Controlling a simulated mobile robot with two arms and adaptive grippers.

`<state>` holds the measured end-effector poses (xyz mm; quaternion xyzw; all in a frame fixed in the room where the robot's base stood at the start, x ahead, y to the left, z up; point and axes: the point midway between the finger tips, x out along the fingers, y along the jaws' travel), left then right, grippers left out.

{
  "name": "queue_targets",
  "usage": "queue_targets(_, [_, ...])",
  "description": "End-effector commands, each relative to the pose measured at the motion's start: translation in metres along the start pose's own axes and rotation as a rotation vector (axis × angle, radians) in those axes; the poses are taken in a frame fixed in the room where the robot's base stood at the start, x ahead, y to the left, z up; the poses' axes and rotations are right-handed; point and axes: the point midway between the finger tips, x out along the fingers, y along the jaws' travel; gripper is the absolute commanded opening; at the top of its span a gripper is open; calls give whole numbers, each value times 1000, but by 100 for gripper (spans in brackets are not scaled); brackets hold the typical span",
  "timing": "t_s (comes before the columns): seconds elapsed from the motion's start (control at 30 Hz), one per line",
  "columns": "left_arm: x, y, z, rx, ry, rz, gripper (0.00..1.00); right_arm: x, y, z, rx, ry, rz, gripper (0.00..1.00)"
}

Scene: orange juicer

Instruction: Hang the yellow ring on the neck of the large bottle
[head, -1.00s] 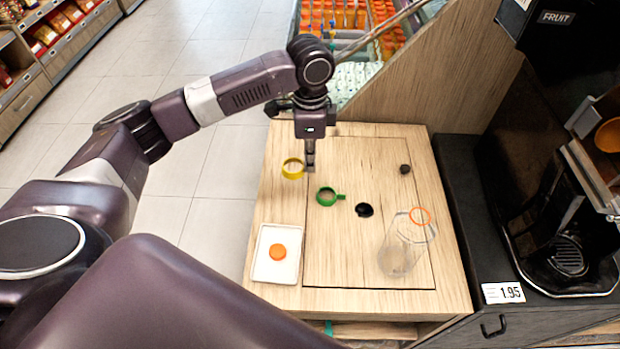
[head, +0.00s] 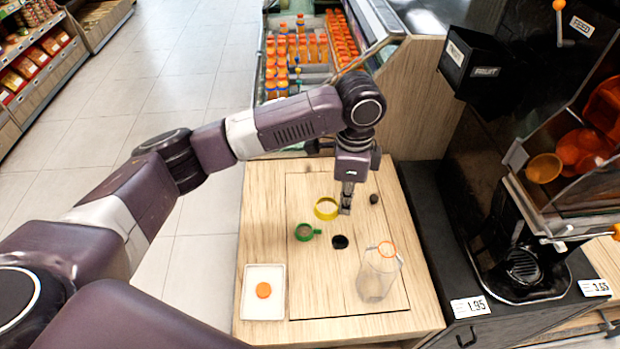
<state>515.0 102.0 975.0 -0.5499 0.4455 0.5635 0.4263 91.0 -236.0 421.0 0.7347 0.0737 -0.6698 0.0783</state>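The yellow ring (head: 325,217) is in my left gripper (head: 345,209), whose fingers close on its right side. The ring appears held above the wooden counter; its exact height is hard to tell. The large bottle (head: 375,283) is clear and stands upright at the front right of the counter. My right gripper is not in view.
A green ring with a tab (head: 304,238) lies left of a black round hole (head: 340,242). A small dark knob (head: 374,199) is at the back right. A white tray (head: 250,307) holds an orange cap (head: 263,290). The juicer (head: 520,230) stands to the right.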

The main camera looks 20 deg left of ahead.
Motion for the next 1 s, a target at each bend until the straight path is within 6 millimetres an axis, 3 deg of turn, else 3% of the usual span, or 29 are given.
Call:
queue_targets(0.03, [-15, 9, -17, 32, 0, 0, 0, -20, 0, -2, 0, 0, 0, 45])
queue_targets(0.1, [-21, 19, -37, 70, -2, -2, 0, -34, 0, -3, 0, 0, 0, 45])
queue_targets(0.3, [-39, 52, -90, 177, -6, -13, 0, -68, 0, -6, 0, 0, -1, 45])
queue_targets(0.43, [-47, 70, -115, 231, -8, -22, 0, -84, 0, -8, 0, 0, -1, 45])
queue_targets(0.7, [-50, 86, -136, 280, -9, -34, 0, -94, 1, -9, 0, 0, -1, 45])
queue_targets(1.0, [-36, 86, -136, 282, -10, -34, 0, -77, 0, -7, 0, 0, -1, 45])
